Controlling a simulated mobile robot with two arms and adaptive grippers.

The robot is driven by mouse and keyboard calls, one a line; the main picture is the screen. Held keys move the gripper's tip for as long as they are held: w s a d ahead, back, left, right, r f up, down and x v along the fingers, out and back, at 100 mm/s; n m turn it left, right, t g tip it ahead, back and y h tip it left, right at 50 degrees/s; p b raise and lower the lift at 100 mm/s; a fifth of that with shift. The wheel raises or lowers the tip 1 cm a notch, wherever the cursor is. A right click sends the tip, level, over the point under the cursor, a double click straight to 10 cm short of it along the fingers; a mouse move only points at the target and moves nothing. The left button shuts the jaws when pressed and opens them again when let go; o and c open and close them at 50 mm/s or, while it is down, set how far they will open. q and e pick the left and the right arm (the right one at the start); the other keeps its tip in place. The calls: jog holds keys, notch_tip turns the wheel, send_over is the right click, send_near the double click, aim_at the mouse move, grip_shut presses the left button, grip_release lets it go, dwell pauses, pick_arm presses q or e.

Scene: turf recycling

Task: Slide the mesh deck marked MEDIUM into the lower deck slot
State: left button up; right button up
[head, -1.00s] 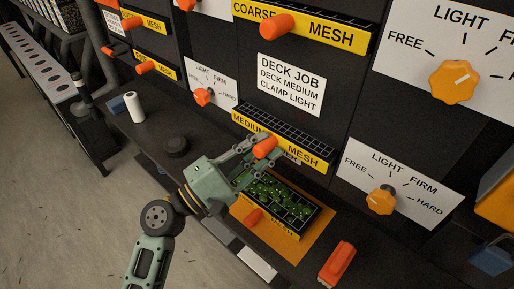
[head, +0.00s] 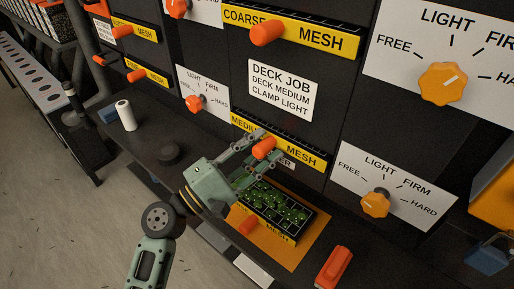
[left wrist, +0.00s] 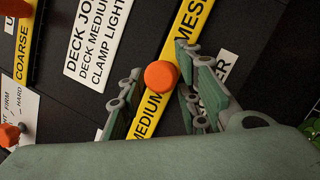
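The MEDIUM mesh deck (head: 303,157) has a yellow front and an orange knob (head: 263,148). It sits in the lower slot of the black panel, with only a narrow strip of dark mesh showing above its front. Its yellow front also crosses the left wrist view (left wrist: 151,108). My left gripper (head: 252,158) is at the knob, its fingers on either side. In the left wrist view the fingers (left wrist: 160,80) stand spread, with gaps to the knob. A white label, partly hidden, is below the deck. My right gripper is not in view.
The COARSE mesh deck (head: 320,38) is in the slot above. Another deck (head: 278,205) with green bits lies on an orange mat (head: 308,247) below my gripper. Clamp dials (head: 375,204) are at right.

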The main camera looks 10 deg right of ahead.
pick_arm(q)
jog(key=shift+o, duration=1)
jog(key=shift+f, duration=0.3)
jog(key=shift+a, duration=0.1)
jog(key=v, duration=0.7)
jog(key=shift+s+a, duration=0.2)
jog(key=shift+a, duration=0.2)
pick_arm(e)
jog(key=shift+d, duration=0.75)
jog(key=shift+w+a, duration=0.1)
pick_arm(q)
jog(key=shift+r, duration=0.15)
